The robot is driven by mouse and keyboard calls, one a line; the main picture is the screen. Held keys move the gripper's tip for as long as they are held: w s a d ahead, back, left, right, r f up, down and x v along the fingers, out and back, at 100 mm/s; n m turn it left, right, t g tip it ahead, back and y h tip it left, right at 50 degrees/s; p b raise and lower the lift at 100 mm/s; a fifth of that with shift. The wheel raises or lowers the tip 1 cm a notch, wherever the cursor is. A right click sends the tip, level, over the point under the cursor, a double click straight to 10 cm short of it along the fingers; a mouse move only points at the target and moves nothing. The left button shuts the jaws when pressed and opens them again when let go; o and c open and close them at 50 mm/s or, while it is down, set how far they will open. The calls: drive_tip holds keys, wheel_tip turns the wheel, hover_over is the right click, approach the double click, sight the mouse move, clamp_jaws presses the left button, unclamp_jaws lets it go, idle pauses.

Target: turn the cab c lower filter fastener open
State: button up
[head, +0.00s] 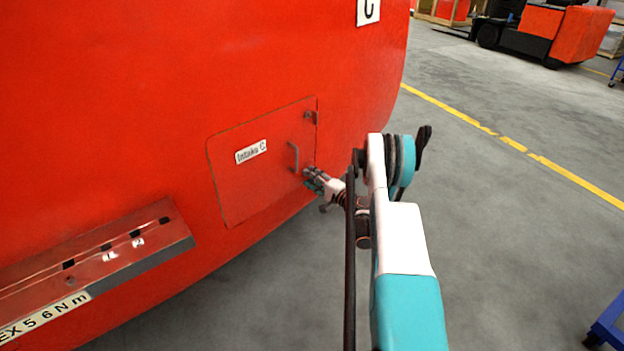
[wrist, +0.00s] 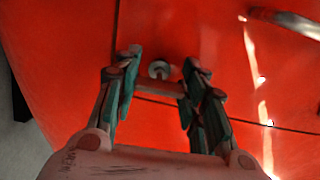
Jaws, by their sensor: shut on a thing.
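The intake C panel (head: 262,185) is a red hatch on the red nosecone, with a grey handle (head: 294,157) near its right side. The upper fastener (head: 310,116) sits at its top right corner. The lower fastener (wrist: 158,70) shows in the wrist view as a small round metal head with a pale bar below it, between the fingertips. My gripper (head: 314,178) is at the panel's lower right edge and largely covers this fastener in the head view. In the wrist view my gripper (wrist: 160,72) has its fingers on either side of the fastener, shut on it.
The handle also shows at the top right of the wrist view (wrist: 290,22).

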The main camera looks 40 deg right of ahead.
idle(0.4)
drive_tip(key=o, duration=1.1)
